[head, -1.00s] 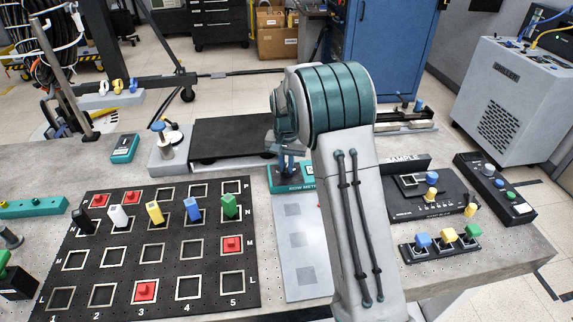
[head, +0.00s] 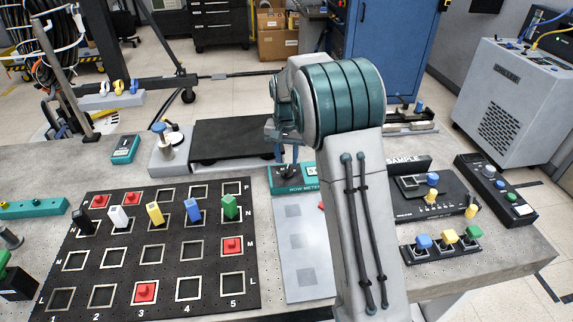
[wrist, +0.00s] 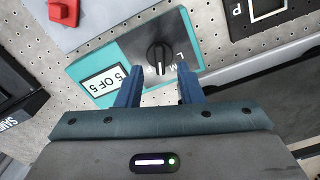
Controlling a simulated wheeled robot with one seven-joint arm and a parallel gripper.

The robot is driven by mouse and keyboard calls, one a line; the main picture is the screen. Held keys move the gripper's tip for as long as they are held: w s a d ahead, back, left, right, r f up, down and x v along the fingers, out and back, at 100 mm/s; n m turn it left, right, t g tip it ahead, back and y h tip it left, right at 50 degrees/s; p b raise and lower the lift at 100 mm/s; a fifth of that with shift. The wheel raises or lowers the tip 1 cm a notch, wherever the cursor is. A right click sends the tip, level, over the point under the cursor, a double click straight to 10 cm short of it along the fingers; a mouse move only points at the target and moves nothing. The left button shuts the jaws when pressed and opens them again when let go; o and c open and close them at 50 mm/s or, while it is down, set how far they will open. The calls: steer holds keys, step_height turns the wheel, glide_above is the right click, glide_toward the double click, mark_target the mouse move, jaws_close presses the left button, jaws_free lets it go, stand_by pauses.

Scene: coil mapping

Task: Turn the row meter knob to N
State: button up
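The row meter (wrist: 110,55) is a teal box with a small display reading "5 OF 5" and a black knob (wrist: 160,55). A white mark on the knob points toward my gripper. The letters L and M show beside the knob; N is not readable there. My gripper (wrist: 158,72) is open, with its two blue fingers apart and the knob between and just beyond their tips. I cannot tell whether they touch it.
A black grid board (head: 120,275) with coloured blocks and red pieces lies to the left. A grey panel (head: 297,270) lies in front of the meter, with a red piece (wrist: 63,12) on it. A dark flat platform (head: 235,138) stands behind. A sample device (head: 410,205) sits right.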

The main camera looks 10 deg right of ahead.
mark_target(288, 171)
step_height(288, 171, up, 10)
steer(key=shift+f, duration=0.15)
stand_by(0.3)
steer(key=s+d+r+n+t, duration=0.1)
steer(key=s+d+r, duration=0.1)
steer(key=s, duration=0.6)
steer(key=s+d+r+n, duration=0.1)
steer(key=s+r, duration=0.1)
steer(key=s, duration=0.5)
steer(key=s+d+f+n+t, duration=0.1)
steer(key=s+f, duration=0.1)
steer(key=s, duration=0.6)
steer(key=s+f, duration=0.3)
steer(key=s, duration=0.6)
steer(key=shift+d+f+n+t, duration=0.3)
steer(key=shift+d+n+t, duration=0.05)
steer(key=shift+n+t, duration=0.05)
